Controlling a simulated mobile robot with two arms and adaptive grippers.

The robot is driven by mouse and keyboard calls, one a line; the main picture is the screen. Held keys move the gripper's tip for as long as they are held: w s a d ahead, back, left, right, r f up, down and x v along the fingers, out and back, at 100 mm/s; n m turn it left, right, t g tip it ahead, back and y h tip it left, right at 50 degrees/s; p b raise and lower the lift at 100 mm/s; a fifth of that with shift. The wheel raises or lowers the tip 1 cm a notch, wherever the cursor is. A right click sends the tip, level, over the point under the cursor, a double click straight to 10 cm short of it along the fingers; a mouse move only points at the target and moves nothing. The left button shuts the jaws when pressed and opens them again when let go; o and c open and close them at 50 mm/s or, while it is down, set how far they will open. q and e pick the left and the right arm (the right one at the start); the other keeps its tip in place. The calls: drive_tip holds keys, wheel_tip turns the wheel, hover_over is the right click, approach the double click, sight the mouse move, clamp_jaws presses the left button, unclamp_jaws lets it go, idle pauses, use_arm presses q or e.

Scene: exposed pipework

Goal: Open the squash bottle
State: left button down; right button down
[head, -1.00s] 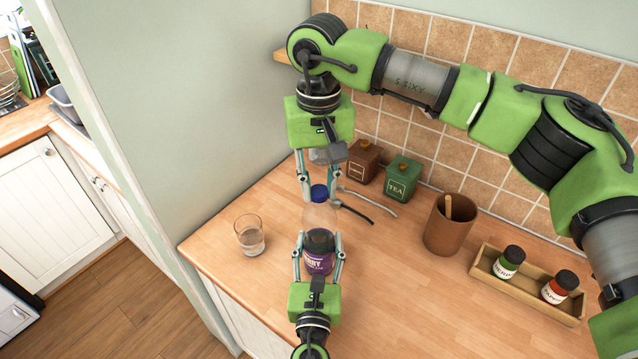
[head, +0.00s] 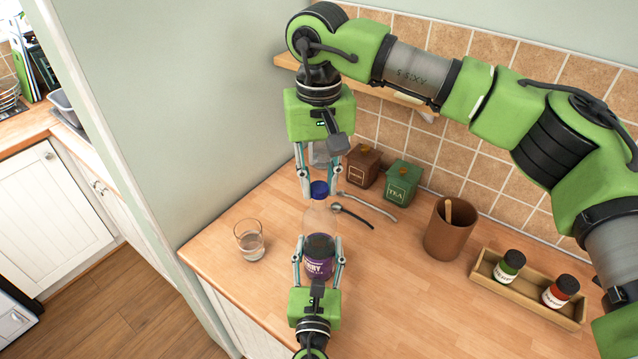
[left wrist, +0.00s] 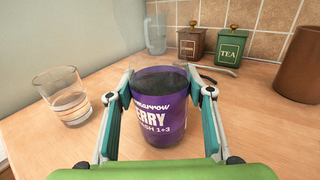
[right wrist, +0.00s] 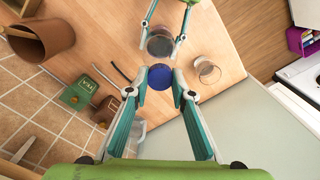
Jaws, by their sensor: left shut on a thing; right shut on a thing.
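The squash bottle (head: 319,262) stands upright on the worktop, with a purple label, dark liquid and a clear upper part. My left gripper (head: 319,258) is shut around its body from the near side, and the label shows between its fingers in the left wrist view (left wrist: 162,120). The blue cap (head: 319,188) is over the bottle's top. My right gripper (head: 319,192) points down from above and is shut on the cap, which also shows between its fingertips in the right wrist view (right wrist: 160,77). I cannot tell whether the cap still touches the neck.
A glass (head: 250,241) stands left of the bottle. A brown canister (head: 362,165), a green tea canister (head: 401,182), a brown pot (head: 449,228) and a tray of jars (head: 540,305) stand right and behind. Worktop right of the bottle is clear.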

sight(319, 187)
drive_tip(key=shift+r, duration=0.1)
drive_tip(key=shift+r, duration=2)
use_arm(q)
drive_tip(key=c, duration=0.9)
unclamp_jaws()
drive_tip(key=shift+s, duration=0.1)
